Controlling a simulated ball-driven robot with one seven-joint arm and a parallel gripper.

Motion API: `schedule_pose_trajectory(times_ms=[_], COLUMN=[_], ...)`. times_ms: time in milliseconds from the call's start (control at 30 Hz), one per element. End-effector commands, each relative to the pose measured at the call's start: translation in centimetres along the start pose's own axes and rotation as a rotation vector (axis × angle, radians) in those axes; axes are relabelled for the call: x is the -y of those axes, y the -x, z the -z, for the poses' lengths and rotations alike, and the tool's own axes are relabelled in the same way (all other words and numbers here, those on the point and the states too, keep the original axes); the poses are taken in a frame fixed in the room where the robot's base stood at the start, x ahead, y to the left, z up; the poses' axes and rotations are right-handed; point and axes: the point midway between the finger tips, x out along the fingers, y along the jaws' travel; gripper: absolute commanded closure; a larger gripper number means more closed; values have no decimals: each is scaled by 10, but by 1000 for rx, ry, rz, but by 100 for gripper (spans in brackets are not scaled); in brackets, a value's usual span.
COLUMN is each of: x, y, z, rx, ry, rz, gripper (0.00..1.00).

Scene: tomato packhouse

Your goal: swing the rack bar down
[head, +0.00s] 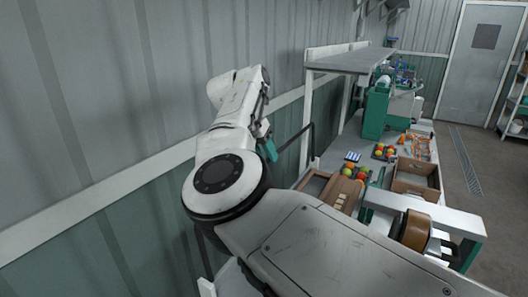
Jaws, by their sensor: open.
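My gripper (267,146), with teal fingertips, hangs in front of the corrugated wall at the middle of the head view. It is open, and I see nothing between its fingers. A thin dark bar (297,138) shows just right of it, running out from behind the gripper up to the right and bending down by the rack's post. It looks like the rack bar, but I cannot tell for sure. My gripper overlaps its left end in the picture; I cannot tell whether they touch. My arm hides much of the lower middle.
A grey shelf (352,60) on white posts stands over the workbench. Free floor (490,165) lies right, before a grey door (478,65).

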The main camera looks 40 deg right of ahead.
Motion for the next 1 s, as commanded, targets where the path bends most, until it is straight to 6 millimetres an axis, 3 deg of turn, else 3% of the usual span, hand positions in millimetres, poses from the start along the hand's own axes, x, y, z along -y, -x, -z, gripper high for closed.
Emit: schedule_pose_trajectory(times_ms=[233, 633, 1000], x=[0, 0, 0], y=[-1, 0, 0], z=[0, 0, 0], rx=[0, 0, 0], ry=[0, 0, 0], rz=[0, 0, 0], gripper=[62, 100, 100])
